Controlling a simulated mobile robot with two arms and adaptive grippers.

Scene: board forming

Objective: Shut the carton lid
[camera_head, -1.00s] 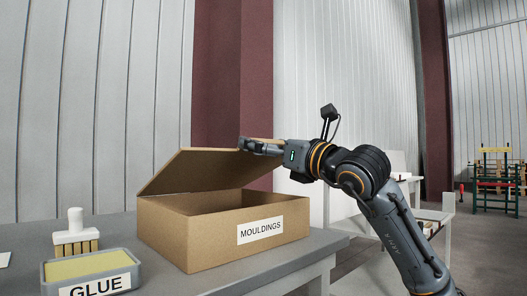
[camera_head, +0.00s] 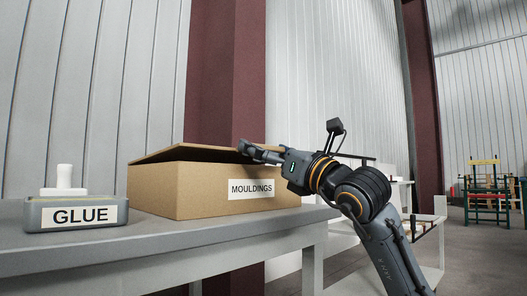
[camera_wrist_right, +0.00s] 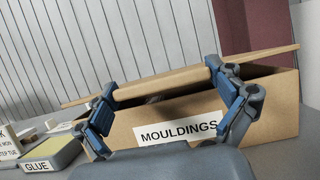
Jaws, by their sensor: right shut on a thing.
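The cardboard carton (camera_head: 160,190), labelled MOULDINGS, stands on a grey table. Its lid (camera_head: 185,152) hangs low over the box, tilted, with a dark narrow gap beneath it in the right wrist view. My right gripper (camera_head: 246,149) is at the lid's right part and is shut on the lid. In the right wrist view its two blue-padded fingers (camera_wrist_right: 160,80) sit on either side of the lid's edge (camera_wrist_right: 165,84), above the carton's front wall (camera_wrist_right: 265,115). My left gripper is not in view.
A tub labelled GLUE (camera_head: 45,215) with a white-handled brush (camera_head: 64,178) stands left of the carton on the table (camera_head: 120,255). The table's front is clear. A grey bench (camera_head: 425,235) and a coloured rack (camera_head: 485,190) stand at the right.

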